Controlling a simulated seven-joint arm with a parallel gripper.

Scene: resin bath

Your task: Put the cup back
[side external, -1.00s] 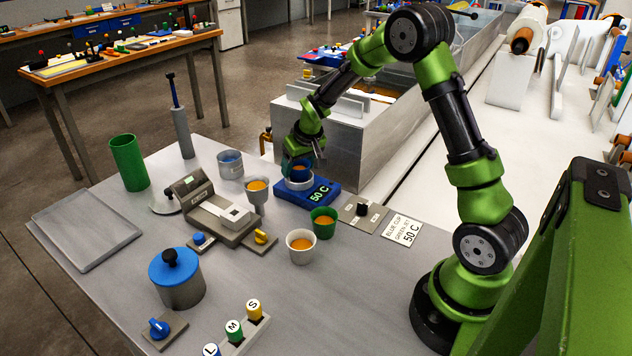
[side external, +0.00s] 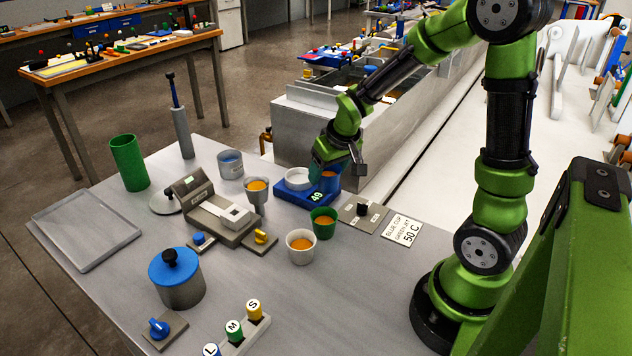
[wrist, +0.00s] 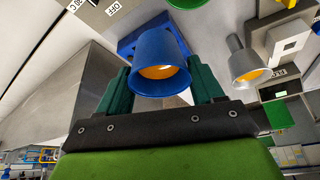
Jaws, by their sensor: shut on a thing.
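A blue cup (wrist: 160,55) with orange liquid is between the two fingers of my gripper (wrist: 162,88) in the wrist view. In the side view the blue cup (side external: 327,173) is partly hidden by my gripper (side external: 328,168), which is shut on it. The cup is held just right of the white round plate (side external: 298,179) on the blue heater (side external: 290,191), whose display reads 49. The plate is bare. A green cup (side external: 322,223) and a white cup (side external: 300,246), both with orange contents, stand on the table in front of the heater.
A grey cup (side external: 257,190) with orange contents stands left of the heater. A black-knob switch plate (side external: 362,211) and a card reading "BLUE CUP, GREEN JET, 50 C" (side external: 402,232) lie to the right. The metal bath (side external: 345,125) stands behind the heater.

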